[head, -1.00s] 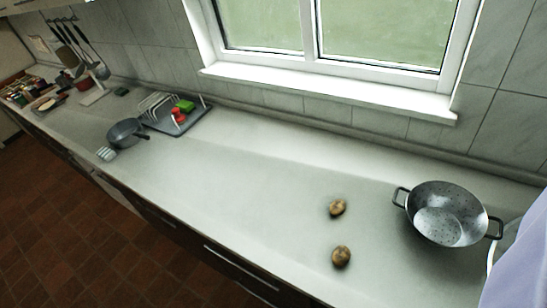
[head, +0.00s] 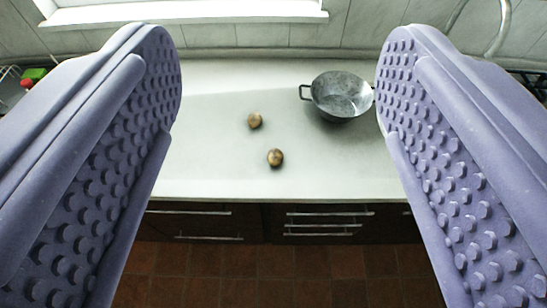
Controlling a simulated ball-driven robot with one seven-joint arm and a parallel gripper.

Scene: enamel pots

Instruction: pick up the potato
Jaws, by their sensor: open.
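Two brown potatoes lie apart on the pale countertop. One potato (head: 275,158) is nearer the counter's front edge, and the other potato (head: 255,120) is farther back and slightly left. My gripper (head: 280,45) is open, with its two purple studded fingers wide apart at the left and right of the picture. Nothing is between the fingers' pads. Both potatoes show in the gap between the fingers, beyond them on the counter, and neither is touched.
A grey speckled enamel pot (head: 342,97) with side handles stands right of the potatoes, partly behind the right finger. The countertop (head: 215,170) around the potatoes is clear. Dark drawers (head: 330,222) are below its front edge. A tap (head: 503,25) is at upper right.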

